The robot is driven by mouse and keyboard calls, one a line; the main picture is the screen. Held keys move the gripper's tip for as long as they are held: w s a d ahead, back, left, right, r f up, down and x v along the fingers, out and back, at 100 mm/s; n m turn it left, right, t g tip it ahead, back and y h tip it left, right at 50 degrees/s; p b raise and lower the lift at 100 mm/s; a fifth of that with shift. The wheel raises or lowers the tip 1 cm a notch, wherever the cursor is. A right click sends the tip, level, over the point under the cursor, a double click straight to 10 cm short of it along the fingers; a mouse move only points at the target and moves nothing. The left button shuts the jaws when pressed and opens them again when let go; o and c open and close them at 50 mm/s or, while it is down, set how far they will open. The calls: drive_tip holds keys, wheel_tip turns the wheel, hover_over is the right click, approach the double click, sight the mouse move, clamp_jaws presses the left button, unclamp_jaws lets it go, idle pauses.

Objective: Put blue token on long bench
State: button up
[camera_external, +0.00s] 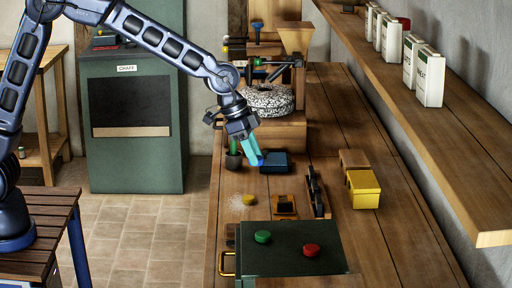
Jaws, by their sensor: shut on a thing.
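My gripper (254,152), with teal fingers, points down over the left part of the long bench (385,245). It is shut on a small blue token (260,163), of which only a little shows at the fingertips. The token is close to the dark blue box (277,163) on the bench. I cannot tell whether the token touches the bench or hangs above it. The long wooden bench runs from the front to the back of the view.
A dark green case (285,265) bearing a green token (263,237) and a red token (311,250) stands in front. A yellow token (248,200), yellow box (363,190), potted plant (233,160) and speckled millstone (268,99) crowd the bench. Its right strip is clear, below a shelf (450,140).

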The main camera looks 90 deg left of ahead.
sight(239, 221)
drive_tip(key=s+a+f+n+y, duration=0.2)
drive_tip(key=s+a+n, duration=0.25)
drive_tip(key=a, duration=0.55)
drive_tip(key=shift+n, duration=0.45)
drive_tip(key=f, duration=2)
drive_tip(key=shift+w, duration=0.4)
drive_tip(key=shift+f, duration=0.15)
drive_tip(key=o, duration=0.9)
drive_tip(key=shift+o, duration=0.2)
